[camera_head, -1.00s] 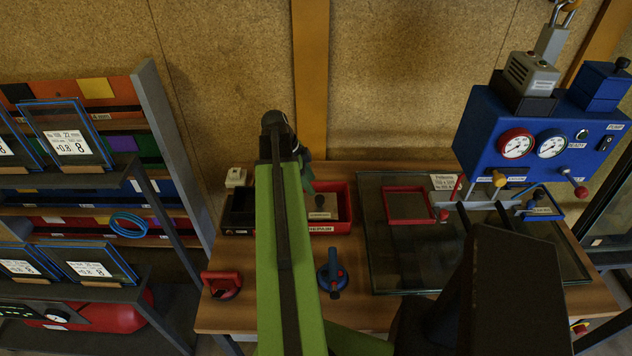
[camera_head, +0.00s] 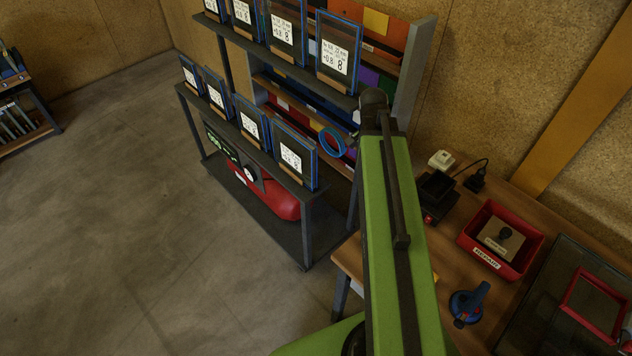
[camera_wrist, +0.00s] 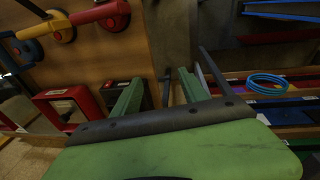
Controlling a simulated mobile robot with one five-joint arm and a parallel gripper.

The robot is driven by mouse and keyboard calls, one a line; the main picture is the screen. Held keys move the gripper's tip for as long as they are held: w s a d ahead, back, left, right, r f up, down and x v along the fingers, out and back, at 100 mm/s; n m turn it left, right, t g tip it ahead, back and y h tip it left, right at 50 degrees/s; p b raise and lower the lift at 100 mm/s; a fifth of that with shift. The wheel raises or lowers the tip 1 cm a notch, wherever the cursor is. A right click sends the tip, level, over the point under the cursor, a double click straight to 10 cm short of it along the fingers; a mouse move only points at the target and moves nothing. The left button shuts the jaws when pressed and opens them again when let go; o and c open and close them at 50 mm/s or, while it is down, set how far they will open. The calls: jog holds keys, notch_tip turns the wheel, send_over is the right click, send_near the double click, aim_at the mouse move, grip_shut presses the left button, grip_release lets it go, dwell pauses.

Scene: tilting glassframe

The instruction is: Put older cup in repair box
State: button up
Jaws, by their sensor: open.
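I cannot tell which cup is older. A red-framed box (camera_wrist: 66,108) is at the left there. My gripper (camera_wrist: 162,92) is open and empty, apart from the cups; the head view does not show its fingers clearly.
A rack (camera_head: 308,222) with several blue-edged glass panes stands left of my arm. Floor at left is clear.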

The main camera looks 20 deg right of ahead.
jog(key=w+a+n, duration=0.2)
jog(key=a+n, duration=0.4)
jog(key=a, duration=0.7)
jog(key=w+a+n+t+y, duration=0.1)
jog(key=a+n, duration=0.6)
jog(key=a, duration=0.6)
jog(key=shift+w+a+f+y, duration=0.15)
jog(key=shift+w+a+y, duration=0.05)
jog(key=shift+w+y, duration=0.15)
